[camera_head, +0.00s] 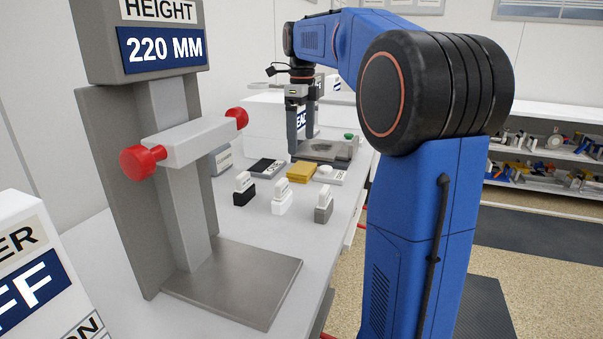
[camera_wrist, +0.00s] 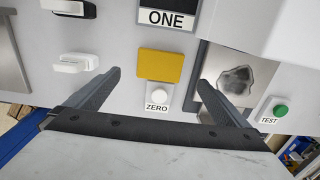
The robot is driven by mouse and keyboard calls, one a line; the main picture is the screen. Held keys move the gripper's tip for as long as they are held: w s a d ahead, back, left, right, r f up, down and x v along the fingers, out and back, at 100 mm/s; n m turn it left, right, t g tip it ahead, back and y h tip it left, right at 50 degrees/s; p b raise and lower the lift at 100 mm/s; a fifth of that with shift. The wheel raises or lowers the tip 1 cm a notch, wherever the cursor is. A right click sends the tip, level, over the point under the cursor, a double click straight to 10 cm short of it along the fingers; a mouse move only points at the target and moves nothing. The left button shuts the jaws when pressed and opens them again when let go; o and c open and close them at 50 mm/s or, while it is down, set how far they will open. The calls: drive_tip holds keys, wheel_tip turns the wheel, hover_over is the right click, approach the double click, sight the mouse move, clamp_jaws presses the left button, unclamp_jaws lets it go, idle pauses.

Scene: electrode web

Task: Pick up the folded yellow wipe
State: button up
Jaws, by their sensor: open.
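The folded yellow wipe (camera_head: 302,172) lies flat on the white bench in the head view. In the wrist view the yellow wipe (camera_wrist: 160,65) is a flat yellow rectangle, just above the white round button marked ZERO. My gripper (camera_head: 301,150) is above the bench, beyond the wipe in the head view. In the wrist view my gripper (camera_wrist: 158,80) has its two dark fingers wide apart, with nothing between them held. The wipe appears between and a little beyond the fingertips, not touching them.
A ZERO button (camera_wrist: 160,93) is near the wipe. A metal plate with a grey patch (camera_wrist: 236,80) and a green TEST button (camera_wrist: 281,111) are to the right. Several small stamp-like blocks (camera_head: 282,200) stand nearby. A height stand (camera_head: 235,283) with red knobs is closer.

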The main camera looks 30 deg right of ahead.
sight(302, 168)
drive_tip(key=shift+s+f, duration=0.1)
drive_tip(key=shift+f, duration=4.35)
drive_tip(key=c, duration=1.1)
